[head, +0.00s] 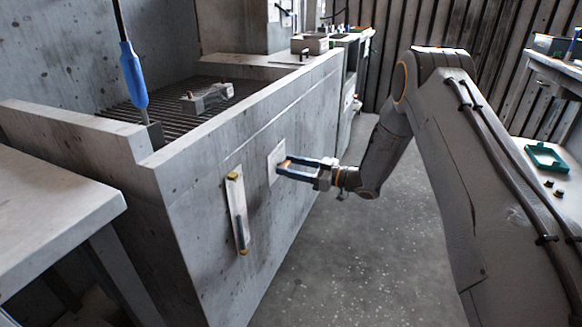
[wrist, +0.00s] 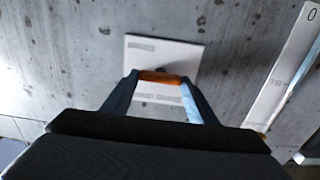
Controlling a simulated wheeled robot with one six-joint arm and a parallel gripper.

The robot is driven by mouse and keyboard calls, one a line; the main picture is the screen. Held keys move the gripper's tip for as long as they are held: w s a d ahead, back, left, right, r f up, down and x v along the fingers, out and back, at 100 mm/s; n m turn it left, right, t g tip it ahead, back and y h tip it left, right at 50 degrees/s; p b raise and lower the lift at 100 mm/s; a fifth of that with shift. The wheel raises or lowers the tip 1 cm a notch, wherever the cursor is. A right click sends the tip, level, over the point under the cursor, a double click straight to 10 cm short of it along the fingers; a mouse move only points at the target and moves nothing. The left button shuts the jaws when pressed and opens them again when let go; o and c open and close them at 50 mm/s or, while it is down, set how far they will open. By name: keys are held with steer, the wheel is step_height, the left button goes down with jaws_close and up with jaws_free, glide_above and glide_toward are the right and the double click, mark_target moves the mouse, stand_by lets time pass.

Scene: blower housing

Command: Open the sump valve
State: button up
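A small white plate (head: 275,163) is fixed to the side wall of the grey concrete-like housing. In the wrist view the plate (wrist: 180,52) shows behind a short orange handle (wrist: 160,76), with small print that I cannot read. My gripper (head: 284,168) reaches the plate from the right. In the wrist view its two blue-grey fingers (wrist: 160,82) meet the handle's left and right ends, so it looks gripped between the tips. The handle's shaft is mostly hidden, and I cannot tell how far the handle is turned.
A pale upright strip (head: 237,212) with yellowish ends is on the wall beside the plate. It shows at right in the wrist view (wrist: 287,75), with a 0 mark. A grate (head: 175,112) with a metal part (head: 207,98) lies inside the housing. The floor (head: 335,250) ahead is clear.

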stand_by(0.3)
steer(key=n, duration=0.4)
steer(key=shift+s+n, duration=0.1)
steer(key=shift+n, duration=0.3)
steer(key=n, duration=0.4)
steer(key=shift+s+f+n, duration=0.1)
steer(key=shift+n, duration=0.2)
steer(key=n, duration=0.4)
steer(key=shift+f, duration=0.1)
steer(key=shift+f+n, duration=0.1)
steer(key=shift+n, duration=2.1)
steer(key=o, duration=1)
steer(key=shift+o, duration=0.2)
